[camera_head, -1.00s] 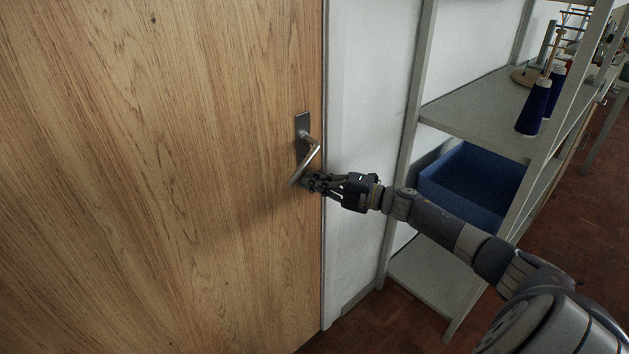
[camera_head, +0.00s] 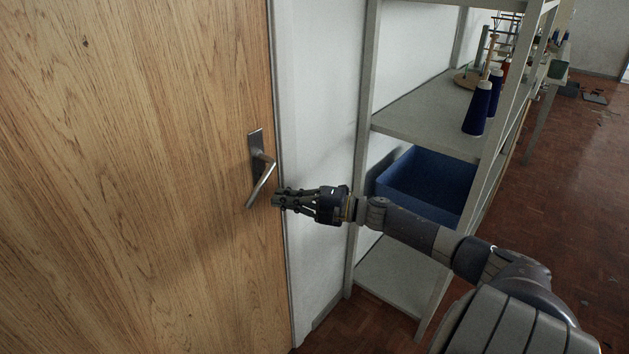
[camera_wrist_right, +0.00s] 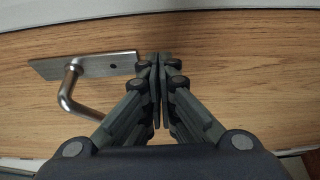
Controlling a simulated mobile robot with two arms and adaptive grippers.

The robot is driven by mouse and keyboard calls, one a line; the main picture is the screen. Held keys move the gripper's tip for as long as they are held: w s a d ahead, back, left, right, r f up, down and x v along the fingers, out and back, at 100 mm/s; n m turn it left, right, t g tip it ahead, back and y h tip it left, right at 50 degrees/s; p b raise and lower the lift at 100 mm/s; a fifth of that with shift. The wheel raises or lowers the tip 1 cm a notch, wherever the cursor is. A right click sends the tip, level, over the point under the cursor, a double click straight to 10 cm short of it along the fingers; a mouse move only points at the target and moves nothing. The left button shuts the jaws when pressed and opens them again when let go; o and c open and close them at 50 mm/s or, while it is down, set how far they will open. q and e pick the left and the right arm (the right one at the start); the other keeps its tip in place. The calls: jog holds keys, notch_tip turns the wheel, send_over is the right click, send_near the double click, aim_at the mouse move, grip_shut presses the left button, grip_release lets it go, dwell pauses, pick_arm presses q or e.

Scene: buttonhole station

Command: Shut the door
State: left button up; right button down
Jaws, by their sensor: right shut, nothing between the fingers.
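The wooden door (camera_head: 140,190) fills the left of the head view, its right edge close along the pale frame, with no clear gap visible. Its metal handle (camera_head: 262,184) is tilted, the free end pointing down and left; it also shows in the right wrist view (camera_wrist_right: 75,95). My right gripper (camera_head: 279,200) is shut and empty, just right of the handle's lower end, near the door's edge. In the wrist view its fingers (camera_wrist_right: 158,80) are together in front of the wood, beside the handle's plate. Whether they touch the door I cannot tell. My left gripper is out of view.
A grey shelf unit (camera_head: 420,125) stands close to the right of the door, behind my right forearm. It holds a blue crate (camera_head: 428,183) and dark blue thread cones (camera_head: 480,108). Brown floor (camera_head: 570,190) is open at the far right.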

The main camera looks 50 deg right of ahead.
jog(key=v, duration=0.9)
jog(key=shift+s+a, duration=0.25)
jog(key=shift+a, duration=0.1)
jog(key=shift+f, duration=0.1)
